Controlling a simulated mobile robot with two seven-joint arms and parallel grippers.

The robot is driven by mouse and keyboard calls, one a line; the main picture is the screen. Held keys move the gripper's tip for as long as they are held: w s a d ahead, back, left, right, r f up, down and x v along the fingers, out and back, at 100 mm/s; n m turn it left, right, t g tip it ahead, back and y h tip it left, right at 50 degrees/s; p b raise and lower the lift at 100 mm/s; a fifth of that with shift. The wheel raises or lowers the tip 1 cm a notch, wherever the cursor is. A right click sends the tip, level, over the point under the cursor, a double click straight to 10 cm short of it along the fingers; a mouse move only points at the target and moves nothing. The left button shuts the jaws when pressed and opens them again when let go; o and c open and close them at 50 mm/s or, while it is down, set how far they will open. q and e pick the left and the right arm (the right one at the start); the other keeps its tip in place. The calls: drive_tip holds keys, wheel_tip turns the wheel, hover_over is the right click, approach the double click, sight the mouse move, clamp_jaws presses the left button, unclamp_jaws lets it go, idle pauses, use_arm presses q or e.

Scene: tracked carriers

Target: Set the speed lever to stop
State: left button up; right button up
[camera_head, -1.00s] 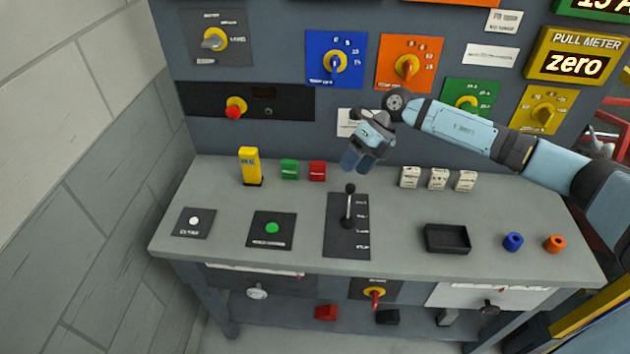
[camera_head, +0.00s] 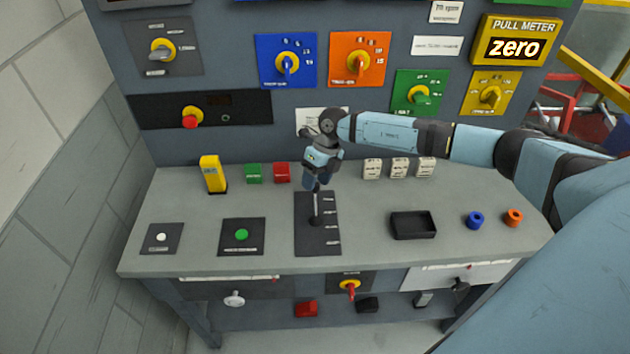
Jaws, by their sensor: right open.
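The speed lever (camera_head: 316,207) stands about upright in a dark plate (camera_head: 321,242) on the bench top. Small white labels run down the plate's right side, too small to read surely. My right gripper (camera_head: 313,184) points down at the top of the lever, its fingers at or around the knob. The knob is hidden behind the fingers, and I cannot tell whether they touch it. The right gripper is open. My left gripper is not in view.
A green button (camera_head: 241,235) lies left of the lever plate and a black tray (camera_head: 413,226) right of it. Behind stand a yellow block (camera_head: 212,174), a green block (camera_head: 253,174), a red block (camera_head: 282,173) and white blocks (camera_head: 399,168).

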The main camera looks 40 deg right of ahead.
drive_tip(key=shift+a+f, duration=0.25)
drive_tip(key=shift+f, duration=0.45)
